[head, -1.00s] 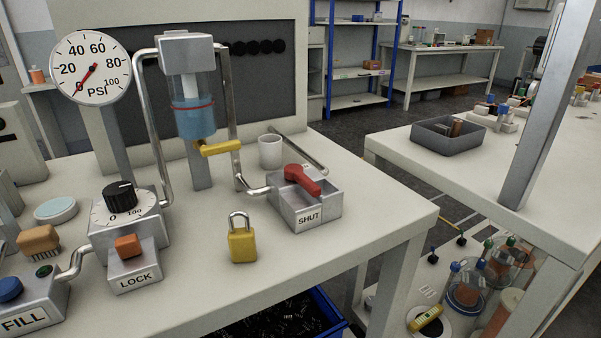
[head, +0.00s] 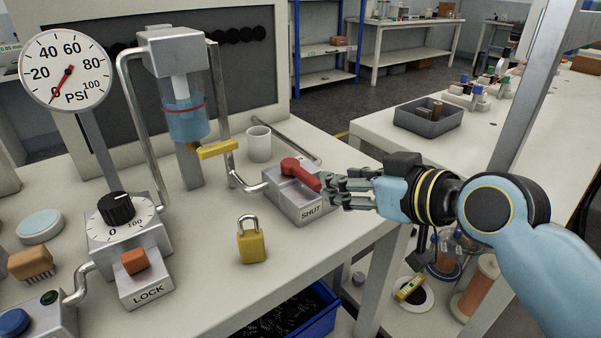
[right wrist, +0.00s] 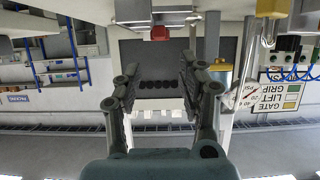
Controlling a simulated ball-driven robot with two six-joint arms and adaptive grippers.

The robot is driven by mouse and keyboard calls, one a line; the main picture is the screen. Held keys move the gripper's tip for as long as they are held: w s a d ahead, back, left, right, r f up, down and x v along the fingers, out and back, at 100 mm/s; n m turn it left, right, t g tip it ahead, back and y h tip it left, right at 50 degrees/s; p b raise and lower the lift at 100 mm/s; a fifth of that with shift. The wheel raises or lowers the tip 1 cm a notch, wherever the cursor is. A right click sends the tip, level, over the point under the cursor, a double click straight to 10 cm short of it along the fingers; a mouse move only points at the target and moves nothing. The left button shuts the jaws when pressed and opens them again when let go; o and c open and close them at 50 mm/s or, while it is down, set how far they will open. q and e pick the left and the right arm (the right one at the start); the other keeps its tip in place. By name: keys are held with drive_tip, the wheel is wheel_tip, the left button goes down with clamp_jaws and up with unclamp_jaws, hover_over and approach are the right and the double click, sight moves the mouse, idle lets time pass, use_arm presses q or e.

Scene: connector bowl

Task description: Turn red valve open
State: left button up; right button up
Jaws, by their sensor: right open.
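The red valve handle (head: 300,173) sits on top of a grey metal box (head: 287,200) with a SHUT label on its front. The handle points toward the lower right, toward my right gripper. My right gripper (head: 328,188) is open, with its fingertips at the free end of the handle; I cannot tell whether they touch it. In the right wrist view the picture is upside down, and the red handle (right wrist: 160,33) shows ahead, between and beyond the open fingers (right wrist: 160,75). My left gripper is out of view.
A yellow padlock (head: 251,241) stands in front of the valve box. A white cup (head: 258,145) stands behind it. The gauge (head: 66,70) needle is near 0. A LOCK box (head: 145,285) and dial stand left. The table's front edge lies below my right gripper.

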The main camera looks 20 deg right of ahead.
sight(307, 174)
drive_tip(key=x, duration=1)
drive_tip(key=shift+w+f, duration=0.15)
drive_tip(key=shift+f, duration=0.05)
clamp_jaws()
